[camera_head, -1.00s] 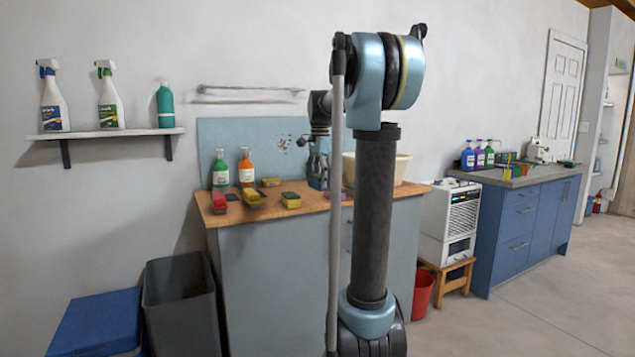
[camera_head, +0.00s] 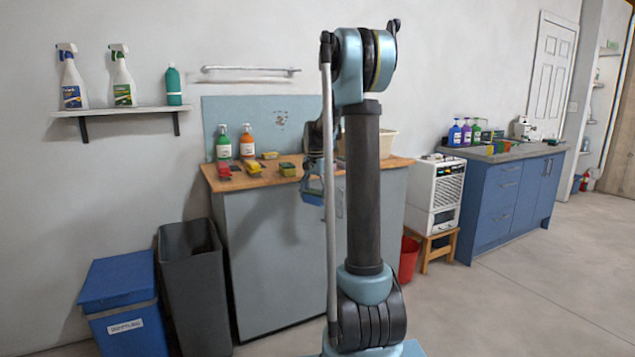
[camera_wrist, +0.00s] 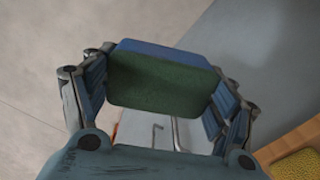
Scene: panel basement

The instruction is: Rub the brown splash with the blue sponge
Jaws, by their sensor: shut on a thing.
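My gripper (camera_wrist: 162,88) is shut on the blue sponge (camera_wrist: 168,52), which has a dark green scouring side facing the wrist camera. In the head view my gripper (camera_head: 313,187) hangs in front of the grey cabinet, a little below the countertop, partly hidden by my arm. The splash (camera_head: 281,119) is a small speckled patch with a reddish-brown spot on the light blue wall panel (camera_head: 235,112) behind the counter. The sponge is well apart from it.
A grey bin (camera_head: 192,285) and blue bin (camera_head: 122,305) stand left. Open floor lies right.

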